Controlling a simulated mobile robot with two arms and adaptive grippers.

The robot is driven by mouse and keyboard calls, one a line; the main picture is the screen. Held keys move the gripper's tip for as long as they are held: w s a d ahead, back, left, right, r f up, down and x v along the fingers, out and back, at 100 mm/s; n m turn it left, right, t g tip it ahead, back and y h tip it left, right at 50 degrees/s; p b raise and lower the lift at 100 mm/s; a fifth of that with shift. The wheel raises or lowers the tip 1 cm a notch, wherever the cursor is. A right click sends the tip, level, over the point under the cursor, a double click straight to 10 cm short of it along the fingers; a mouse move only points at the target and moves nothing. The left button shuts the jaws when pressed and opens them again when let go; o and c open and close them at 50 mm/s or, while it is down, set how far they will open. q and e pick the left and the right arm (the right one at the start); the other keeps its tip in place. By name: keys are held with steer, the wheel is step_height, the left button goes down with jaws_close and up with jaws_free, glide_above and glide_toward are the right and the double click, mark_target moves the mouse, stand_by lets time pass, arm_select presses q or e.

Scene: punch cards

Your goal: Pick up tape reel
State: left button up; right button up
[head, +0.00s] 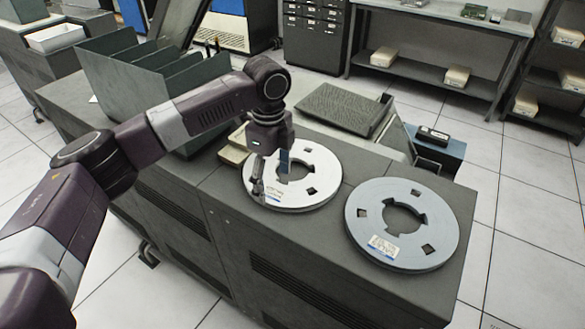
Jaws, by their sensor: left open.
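Two tape reels lie flat on the dark grey cabinet top. The white tape reel (317,163) is on the left, and the grey-blue tape reel (366,232) is on the right, nearer the cabinet's right end. Each has a round centre hole, small square openings and a paper label. My left gripper (271,178) points down over the left part of the white reel, with its fingers open. It hides part of that reel. I cannot tell whether the fingers touch the reel. My right gripper is not in view.
The cabinet top (330,222) is bare around the grey-blue reel. A dark divided rack (135,75) stands at the left. A keyboard-like panel (344,108) is behind the reels. Shelves with pale boxes stand at the back right.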

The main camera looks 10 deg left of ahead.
mark_target(274, 192)
arm_select(q)
step_height(274, 192, down, 3)
steer(key=shift+w+a+r+p, duration=0.1)
steer(key=shift+a+r+p, duration=0.05)
steer(key=shift+p, duration=0.15)
steer(key=shift+w+f, duration=0.1)
steer(key=shift+f, duration=0.4)
steer(key=c, duration=1.8)
steer(key=shift+r, duration=0.15)
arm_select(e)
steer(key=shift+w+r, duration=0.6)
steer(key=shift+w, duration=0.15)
